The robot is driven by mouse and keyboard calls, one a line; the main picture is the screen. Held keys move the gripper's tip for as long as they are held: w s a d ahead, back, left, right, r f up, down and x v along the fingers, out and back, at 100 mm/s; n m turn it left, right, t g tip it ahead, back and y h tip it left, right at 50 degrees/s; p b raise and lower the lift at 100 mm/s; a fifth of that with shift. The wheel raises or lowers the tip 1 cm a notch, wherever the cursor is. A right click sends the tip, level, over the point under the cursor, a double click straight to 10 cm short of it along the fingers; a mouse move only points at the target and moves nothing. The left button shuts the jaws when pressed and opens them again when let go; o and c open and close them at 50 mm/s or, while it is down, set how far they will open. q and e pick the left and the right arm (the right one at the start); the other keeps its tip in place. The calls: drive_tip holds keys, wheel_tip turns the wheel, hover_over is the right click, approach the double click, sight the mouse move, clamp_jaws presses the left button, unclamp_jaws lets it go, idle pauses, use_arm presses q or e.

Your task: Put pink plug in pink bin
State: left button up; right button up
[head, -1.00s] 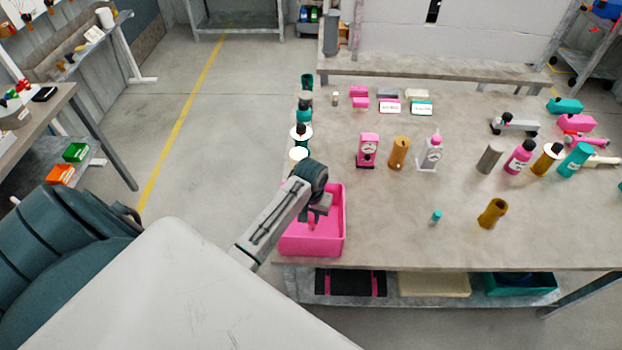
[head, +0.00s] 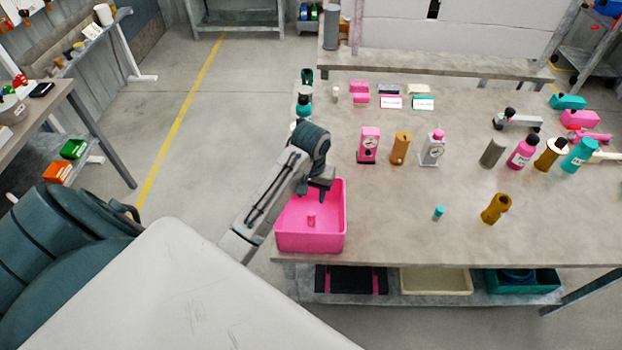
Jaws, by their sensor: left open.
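The pink bin (head: 334,240) stands at the near left corner of the table. The small pink plug (head: 311,219) is inside it, standing on the bin floor and apart from my gripper. My right gripper is not in view.
Pink, brown and white pump parts stand further back. Several bottles (head: 522,152) stand at the right. The table between is clear.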

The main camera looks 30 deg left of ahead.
use_arm(q)
wheel_tip(320, 180, up, 3)
drive_tip(key=shift+r+p, duration=0.15)
drive_tip(key=shift+p, duration=0.95)
